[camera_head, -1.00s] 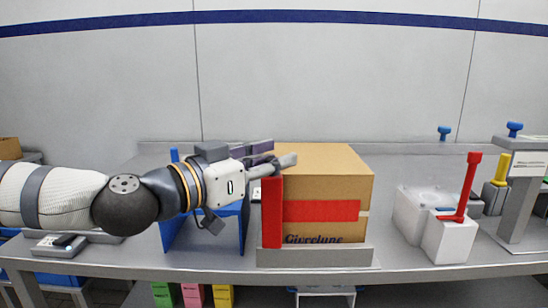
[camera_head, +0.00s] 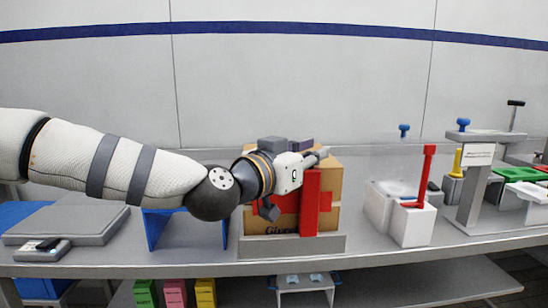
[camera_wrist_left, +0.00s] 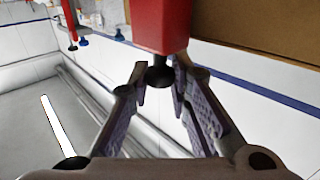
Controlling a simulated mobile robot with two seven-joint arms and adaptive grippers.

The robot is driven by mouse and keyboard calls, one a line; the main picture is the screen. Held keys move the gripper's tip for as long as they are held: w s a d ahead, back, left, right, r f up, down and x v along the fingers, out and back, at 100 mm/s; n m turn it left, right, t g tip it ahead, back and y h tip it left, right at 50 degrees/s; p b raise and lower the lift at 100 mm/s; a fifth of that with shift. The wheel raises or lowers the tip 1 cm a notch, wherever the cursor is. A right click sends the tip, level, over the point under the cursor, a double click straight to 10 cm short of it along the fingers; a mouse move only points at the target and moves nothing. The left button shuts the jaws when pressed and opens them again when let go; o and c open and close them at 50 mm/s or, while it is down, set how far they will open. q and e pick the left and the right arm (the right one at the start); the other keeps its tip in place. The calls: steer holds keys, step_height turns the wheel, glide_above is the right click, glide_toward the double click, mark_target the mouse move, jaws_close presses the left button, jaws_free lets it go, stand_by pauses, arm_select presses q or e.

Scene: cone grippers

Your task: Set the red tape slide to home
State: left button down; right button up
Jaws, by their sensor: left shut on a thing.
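The red tape slide (camera_head: 311,203) stands upright in front of the cardboard box (camera_head: 260,219), right of the box's middle. In the left wrist view the slide (camera_wrist_left: 160,25) shows as a red block with a black knob (camera_wrist_left: 160,77) at its end. My left gripper (camera_head: 318,156) reaches in from the left at the top of the slide. Its fingers (camera_wrist_left: 160,82) are closed around the black knob. My arm and gripper hide the upper left of the box. A red tape band (camera_head: 326,201) crosses the box front, partly behind the slide. My right gripper is out of view.
A grey base (camera_head: 290,246) runs in front of the box. A blue stand (camera_head: 152,230) is to its left. White blocks with a red lever (camera_head: 425,175) stand to the right, beside a grey post stand (camera_head: 475,195). Some bench is clear between box and blocks.

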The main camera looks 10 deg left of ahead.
arm_select(q)
steer(key=d, duration=0.2)
steer(key=w+d, duration=0.1)
steer(key=d, duration=0.2)
steer(key=shift+w+d+r, duration=0.1)
steer(key=shift+w, duration=0.1)
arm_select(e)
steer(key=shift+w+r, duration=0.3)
arm_select(q)
steer(key=c, duration=1.7)
jaws_free()
steer(key=shift+o, duration=0.9)
steer(key=shift+w+d, duration=0.15)
steer(key=shift+d, duration=0.1)
steer(key=shift+a, duration=0.15)
steer(key=v, duration=1.2)
